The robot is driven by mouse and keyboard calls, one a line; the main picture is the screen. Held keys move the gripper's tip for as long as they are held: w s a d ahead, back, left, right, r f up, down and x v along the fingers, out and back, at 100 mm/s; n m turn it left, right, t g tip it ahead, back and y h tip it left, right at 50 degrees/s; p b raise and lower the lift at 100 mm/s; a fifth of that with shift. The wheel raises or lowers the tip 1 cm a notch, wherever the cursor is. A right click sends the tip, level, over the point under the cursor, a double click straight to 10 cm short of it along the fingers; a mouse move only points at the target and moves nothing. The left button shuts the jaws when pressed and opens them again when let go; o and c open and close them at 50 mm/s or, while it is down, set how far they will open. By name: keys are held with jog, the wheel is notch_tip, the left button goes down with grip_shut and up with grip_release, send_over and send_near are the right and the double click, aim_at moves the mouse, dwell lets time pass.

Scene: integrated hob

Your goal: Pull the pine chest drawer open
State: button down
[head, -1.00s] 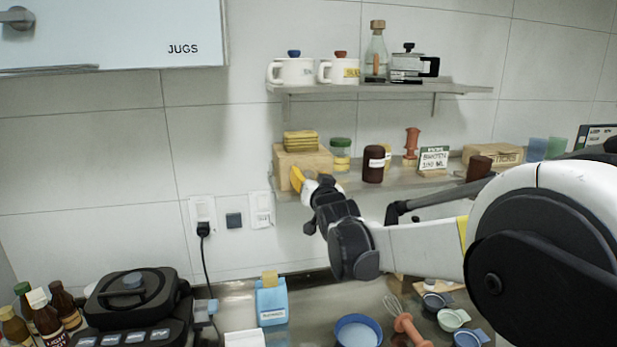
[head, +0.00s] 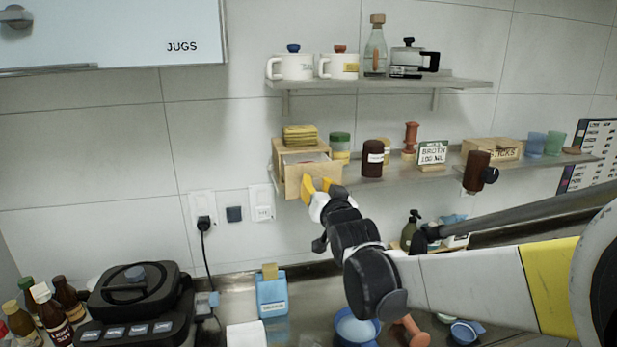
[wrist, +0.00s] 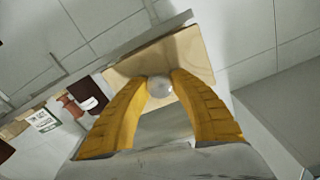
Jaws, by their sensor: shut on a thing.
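The pine chest (head: 281,155) stands at the left end of the lower shelf, with yellow sponges or cloths stacked on top. Its drawer (head: 293,182) is pulled out, and its pale interior shows behind the front panel. My gripper (head: 318,185) is at the drawer front, its yellow fingers shut on the knob. In the wrist view, the round pale knob (wrist: 159,87) sits between the two yellow fingertips, against the wooden drawer front (wrist: 190,52). The knob is hidden by the fingers in the head view.
On the lower shelf (head: 400,173), a green-lidded jar (head: 340,146) stands close to the chest's right, then a dark brown jar (head: 373,160) and a broth sign (head: 432,153). An upper shelf (head: 380,86) holds mugs and a bottle. Free air lies before the drawer.

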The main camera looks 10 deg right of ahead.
jog(key=c, duration=1.1)
grip_release()
jog(key=s, duration=1.2)
jog(key=s+f+n+g, duration=0.1)
jog(key=s+f+g, duration=0.2)
jog(key=s+f, duration=0.2)
jog(key=s+f+n+g, duration=0.1)
jog(key=s+f+g, duration=0.3)
jog(key=s, duration=0.5)
jog(key=s+f+n+g, duration=0.1)
jog(key=s+f+g, duration=0.3)
jog(key=s+f, duration=0.3)
jog(key=shift+s+f, duration=0.4)
jog(key=shift+f, duration=0.1)
